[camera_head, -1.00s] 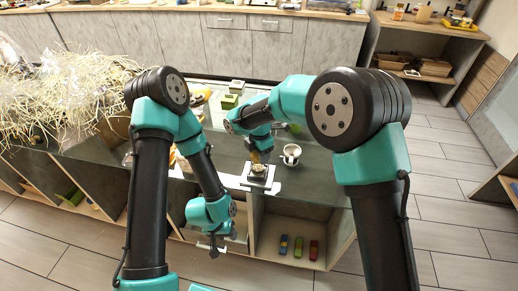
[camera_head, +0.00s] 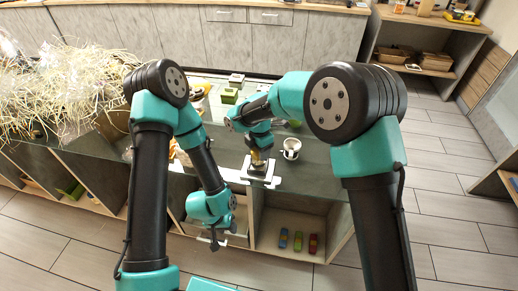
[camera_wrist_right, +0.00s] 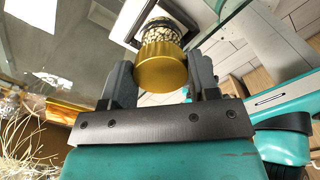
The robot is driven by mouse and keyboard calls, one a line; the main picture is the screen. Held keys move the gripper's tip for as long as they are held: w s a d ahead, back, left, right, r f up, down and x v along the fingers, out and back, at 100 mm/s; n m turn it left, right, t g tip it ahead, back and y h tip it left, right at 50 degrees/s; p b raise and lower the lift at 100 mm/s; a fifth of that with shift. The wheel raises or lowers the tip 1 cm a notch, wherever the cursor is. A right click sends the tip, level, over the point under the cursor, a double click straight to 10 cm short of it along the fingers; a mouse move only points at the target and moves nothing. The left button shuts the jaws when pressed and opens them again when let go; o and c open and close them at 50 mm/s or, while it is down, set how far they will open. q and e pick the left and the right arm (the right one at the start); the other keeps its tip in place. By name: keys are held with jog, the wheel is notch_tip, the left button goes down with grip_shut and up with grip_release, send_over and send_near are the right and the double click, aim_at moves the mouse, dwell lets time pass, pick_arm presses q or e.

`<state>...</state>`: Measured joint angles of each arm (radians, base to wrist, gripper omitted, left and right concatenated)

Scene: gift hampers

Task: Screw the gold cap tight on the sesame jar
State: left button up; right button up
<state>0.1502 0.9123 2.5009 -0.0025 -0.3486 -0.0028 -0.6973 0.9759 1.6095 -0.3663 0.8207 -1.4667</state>
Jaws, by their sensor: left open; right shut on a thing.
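The sesame jar (camera_wrist_right: 157,33) is clear glass with pale seeds, seen past my right fingers in the right wrist view. The gold cap (camera_wrist_right: 161,70) is on its mouth end, between the fingers of my right gripper (camera_wrist_right: 160,82), which is shut on it. In the head view my right gripper (camera_head: 260,158) is above a small pale stand (camera_head: 268,180) on the counter, and hides most of the jar. I cannot tell how far the cap is threaded. My left gripper (camera_head: 216,238) is open and empty, low in front of the counter's front edge.
A white mug (camera_head: 291,147) stands close to the right of the stand. A green box (camera_head: 229,95) is farther back on the dark counter (camera_head: 320,165). Shredded straw (camera_head: 70,90) covers the left end. Small coloured items (camera_head: 298,241) lie on the shelf below.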

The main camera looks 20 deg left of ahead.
jog(key=shift+f, duration=0.8)
dwell(1.1)
jog(key=shift+o, duration=1.2)
jog(key=c, duration=0.3)
jog(key=shift+m, duration=2)
jog(key=shift+c, duration=0.2)
jog(key=m, duration=0.2)
jog(key=shift+s+m, duration=0.1)
jog(key=shift+m, duration=1)
jog(key=m, duration=0.4)
jog(key=shift+s, duration=0.1)
